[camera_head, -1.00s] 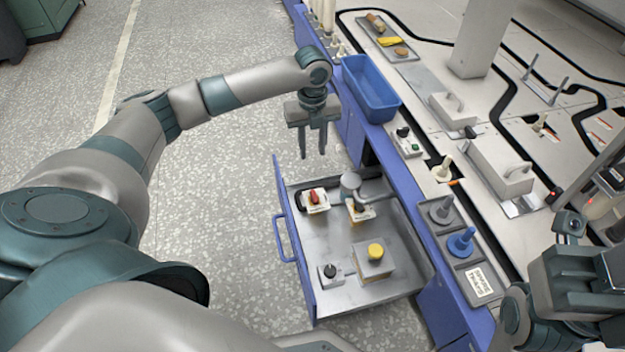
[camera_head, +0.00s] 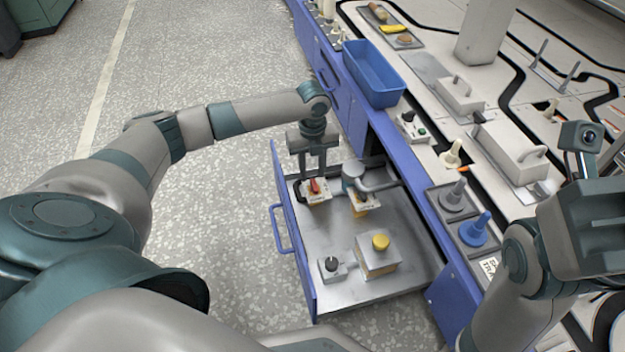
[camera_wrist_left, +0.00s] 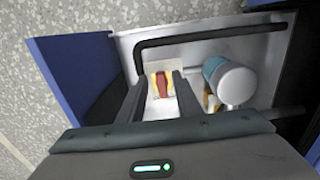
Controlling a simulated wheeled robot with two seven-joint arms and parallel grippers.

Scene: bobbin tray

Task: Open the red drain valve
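The red valve handle (camera_head: 314,186) sits on a pale block with yellow marking at the back left of the open drawer (camera_head: 345,290). It also shows in the left wrist view (camera_wrist_left: 163,85), on its pale block (camera_wrist_left: 162,105). My left gripper (camera_head: 313,178) points down over it, with its fingers open on either side of the red handle. In the left wrist view the fingers (camera_wrist_left: 163,95) are apart with the handle between and beyond them; I cannot tell whether they touch it. My right gripper's fingertips are out of view; only its arm and wrist show at the right.
A grey pipe with a round cap (camera_head: 352,170) stands just right of the valve. A yellow knob (camera_head: 380,242) and a black knob (camera_head: 331,264) are on boxes nearer the front. A blue bin (camera_head: 372,80) and spare handles (camera_head: 473,230) lie on the bench at the right.

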